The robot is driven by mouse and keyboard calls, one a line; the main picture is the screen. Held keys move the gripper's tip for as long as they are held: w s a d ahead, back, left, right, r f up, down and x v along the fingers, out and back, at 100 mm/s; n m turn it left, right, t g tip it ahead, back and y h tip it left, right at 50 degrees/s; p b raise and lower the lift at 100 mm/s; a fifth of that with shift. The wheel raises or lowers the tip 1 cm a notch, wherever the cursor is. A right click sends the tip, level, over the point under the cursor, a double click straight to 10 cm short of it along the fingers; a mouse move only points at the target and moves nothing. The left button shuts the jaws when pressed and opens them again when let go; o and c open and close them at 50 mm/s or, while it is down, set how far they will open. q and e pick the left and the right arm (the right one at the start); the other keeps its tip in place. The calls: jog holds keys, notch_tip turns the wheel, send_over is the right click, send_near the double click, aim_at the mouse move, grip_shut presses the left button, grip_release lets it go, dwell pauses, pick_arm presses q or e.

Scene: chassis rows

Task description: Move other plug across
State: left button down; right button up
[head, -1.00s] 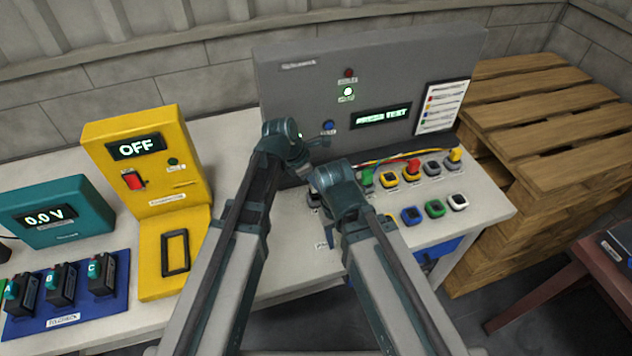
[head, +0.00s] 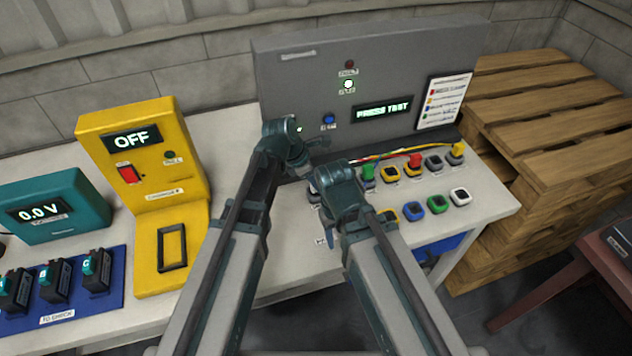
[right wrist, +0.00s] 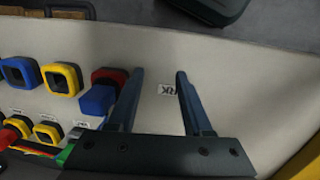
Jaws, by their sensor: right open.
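The grey test panel (head: 300,75) has two rows of coloured sockets in front. Green (head: 368,172), red (head: 415,160) and yellow (head: 457,150) plugs with wires stand in the back row. In the right wrist view a blue plug (right wrist: 97,100) is at the red-rimmed socket (right wrist: 120,76), beside my right gripper's finger; I cannot tell whether they touch. My right gripper (right wrist: 160,72) is open, with nothing between its fingers, above the white bench. My left gripper (head: 308,152) is near the panel's front; its jaws are too unclear to read.
The front row holds yellow (head: 387,215), blue (head: 414,211) and green (head: 438,204) sockets. A yellow device (head: 150,190) reading OFF, a teal meter (head: 60,230) and a blue tray (head: 115,285) stand left. Wooden pallets (head: 545,90) are stacked right. My arms are close together.

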pick_arm(q)
jog(key=c, duration=0.6)
grip_release()
jog(key=shift+r, duration=0.15)
pick_arm(e)
jog(key=shift+r, duration=0.1)
pick_arm(q)
jog(key=p+v, duration=1.3)
jog(key=shift+a+r, duration=0.2)
jog(key=shift+r, duration=0.05)
pick_arm(e)
notch_tip(320, 180, up, 13)
jog(key=shift+f, duration=0.2)
pick_arm(q)
jog(key=s+m+y, duration=0.1)
jog(key=s+m, duration=0.4)
jog(key=m, duration=0.3)
jog(key=s+f+m+g+y, duration=0.1)
jog(key=s+m+y, duration=0.1)
jog(key=s+m, duration=0.3)
jog(key=s+a+m+y, duration=0.1)
jog(key=s+m, duration=0.4)
jog(key=m, duration=0.7)
jog(key=shift+f+g+y, duration=0.3)
jog(key=shift+y, duration=0.4)
